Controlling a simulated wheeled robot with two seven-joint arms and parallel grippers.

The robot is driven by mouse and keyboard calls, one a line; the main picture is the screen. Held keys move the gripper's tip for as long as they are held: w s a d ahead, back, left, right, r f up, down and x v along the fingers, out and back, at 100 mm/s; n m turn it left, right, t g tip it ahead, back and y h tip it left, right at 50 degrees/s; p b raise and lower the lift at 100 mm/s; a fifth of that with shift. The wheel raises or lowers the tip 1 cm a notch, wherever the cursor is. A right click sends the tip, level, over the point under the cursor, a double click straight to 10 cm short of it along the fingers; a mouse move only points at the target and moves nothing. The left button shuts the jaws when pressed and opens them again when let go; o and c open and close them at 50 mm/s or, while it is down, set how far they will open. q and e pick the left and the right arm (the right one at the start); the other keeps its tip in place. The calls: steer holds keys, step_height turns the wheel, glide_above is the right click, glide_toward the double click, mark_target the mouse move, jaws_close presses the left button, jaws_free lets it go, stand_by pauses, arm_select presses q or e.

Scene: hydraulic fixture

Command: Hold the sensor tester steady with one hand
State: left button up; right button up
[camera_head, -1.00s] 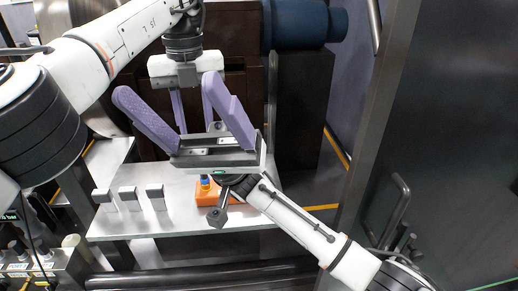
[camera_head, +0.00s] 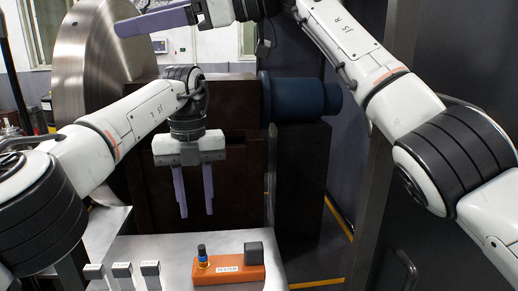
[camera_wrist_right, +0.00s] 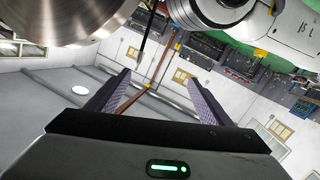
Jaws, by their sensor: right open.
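The sensor tester (camera_head: 228,272) is an orange box with a "TESTER" label. It lies on the metal table, with a blue-and-black upright piece (camera_head: 202,256) at its left end and a dark grey block at its right end. My left gripper (camera_head: 196,214) is open and empty, fingers pointing down, above and behind the tester and apart from it. My right gripper (camera_head: 131,18) is raised at the top left of the head view, far from the tester. In the right wrist view its two purple fingers (camera_wrist_right: 158,80) are spread with nothing between them.
A large steel disc (camera_head: 85,75) and a brown housing (camera_head: 145,150) stand behind. A blue cylinder (camera_head: 300,97) is at the back right.

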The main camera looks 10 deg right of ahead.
steer(key=w+d+f+m+t+h, duration=0.2)
steer(key=w+d+m+t+h, duration=0.1)
steer(key=w+d+t+h, duration=0.3)
steer(key=w+d+f+m+g+h, duration=0.1)
steer(key=w+d+f+m+h, duration=0.1)
steer(key=w+d+f+h, duration=0.3)
steer(key=w+d+f+m+h, duration=0.1)
steer(key=d+f+h, duration=0.1)
steer(key=d+f, duration=0.35)
steer(key=n+g+h, duration=0.3)
steer(key=n+g, duration=0.2)
steer(key=g, duration=0.4)
glide_above(259, 260)
steer(key=w, duration=0.2)
step_height(259, 260, down, 28)
steer(key=shift+d+f, duration=0.1)
steer(key=shift+f, duration=0.15)
steer(key=shift+s+f, duration=0.2)
steer(key=shift+f, duration=0.1)
step_height(259, 260, down, 10)
steer(key=shift+f, duration=0.1)
steer(key=c, duration=1.3)
